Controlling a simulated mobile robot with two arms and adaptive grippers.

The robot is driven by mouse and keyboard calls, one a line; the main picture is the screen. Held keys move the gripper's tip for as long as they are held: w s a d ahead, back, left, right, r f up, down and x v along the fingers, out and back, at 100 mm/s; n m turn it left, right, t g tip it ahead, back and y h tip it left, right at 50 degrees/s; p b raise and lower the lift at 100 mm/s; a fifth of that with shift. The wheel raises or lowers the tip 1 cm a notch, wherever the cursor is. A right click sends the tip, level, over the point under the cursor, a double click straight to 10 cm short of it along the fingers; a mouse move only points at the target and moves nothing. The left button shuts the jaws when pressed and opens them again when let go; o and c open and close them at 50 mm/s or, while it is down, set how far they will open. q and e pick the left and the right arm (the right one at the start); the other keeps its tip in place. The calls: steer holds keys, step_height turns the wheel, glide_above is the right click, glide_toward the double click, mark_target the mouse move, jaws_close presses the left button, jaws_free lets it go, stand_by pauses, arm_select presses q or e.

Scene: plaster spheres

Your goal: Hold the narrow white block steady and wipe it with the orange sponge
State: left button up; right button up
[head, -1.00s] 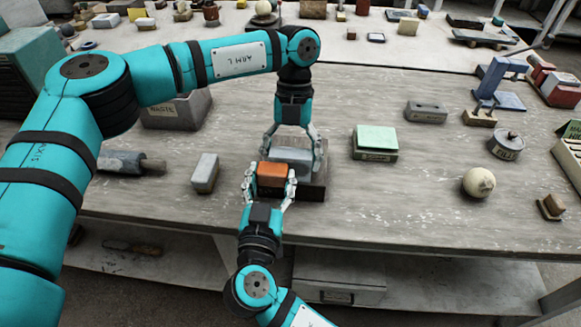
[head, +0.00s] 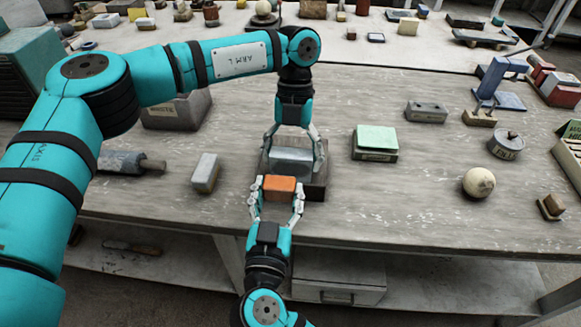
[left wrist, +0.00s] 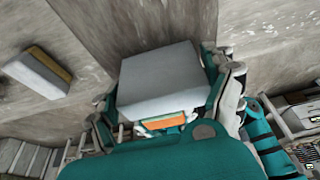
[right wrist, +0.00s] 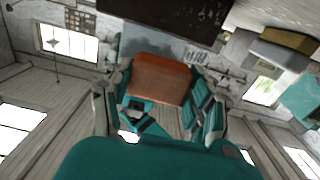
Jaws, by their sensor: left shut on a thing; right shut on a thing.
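The narrow white block (head: 291,155) looks pale grey and sits at the dark square board (head: 316,188). My left gripper (head: 293,150) comes from behind and is shut on the block's sides. The block fills the middle of the left wrist view (left wrist: 165,80). My right gripper (head: 277,192) is shut on the orange sponge (head: 280,184), just in front of the block. The sponge also shows in the right wrist view (right wrist: 160,78) and partly in the left wrist view (left wrist: 164,122). I cannot tell whether sponge and block touch.
A small pale block with a tan side (head: 205,173) stands left of the board. A green-topped box (head: 375,142) stands to the right. A roller (head: 125,162), a grey bin (head: 178,112) and a plaster sphere (head: 478,182) are farther out.

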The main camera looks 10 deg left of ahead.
arm_select(q)
steer(key=o, duration=0.9)
steer(key=shift+v, duration=3.5)
steer(key=v, duration=0.7)
steer(key=shift+r, duration=0.25)
